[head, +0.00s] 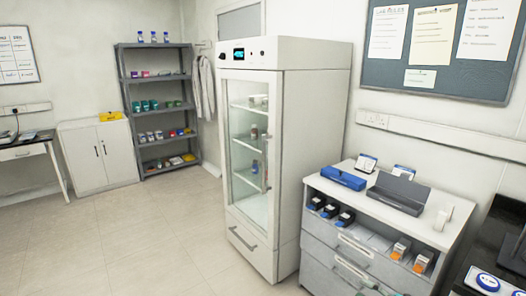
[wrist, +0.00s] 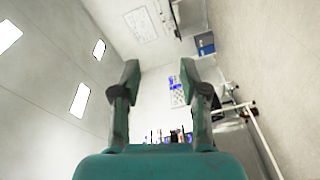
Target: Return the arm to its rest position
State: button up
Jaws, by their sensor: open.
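My gripper (wrist: 160,75) shows in the wrist view, with its two dark green fingers spread apart and nothing between them. The wrist view is tilted, with ceiling lights at the left and a wall beyond the fingers. In the head view neither my arm nor my gripper shows, so where the gripper is relative to the furniture cannot be told there.
A tall glass-door fridge (head: 317,150) stands in the middle, its door shut. A grey drawer unit (head: 350,247) with boxes and column racks stands right of it. A shelf (head: 158,113) and white cabinet (head: 99,155) stand at the back. The floor (head: 130,240) at left is clear.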

jog(key=s+a+f+m+t+h, duration=0.25)
jog(key=s+a+m+t, duration=0.35)
jog(key=s, duration=0.6)
jog(key=s+a+f+m+t+h, duration=0.25)
jog(key=s+a+m, duration=0.25)
jog(key=s+a, duration=0.5)
jog(key=s+d+r+m+g+h, duration=0.1)
jog(key=s+m, duration=0.3)
jog(key=s, duration=0.7)
jog(key=s+d+r+m+g+h, duration=0.1)
jog(key=s+r+m+g+h, duration=0.2)
jog(key=s, duration=0.8)
jog(key=s+d+r+m+g+h, duration=0.1)
jog(key=s+r+m+h, duration=0.3)
jog(key=s, duration=0.8)
jog(key=shift+r+m+g, duration=0.25)
jog(key=shift+m+g, duration=0.2)
jog(key=shift+m, duration=0.45)
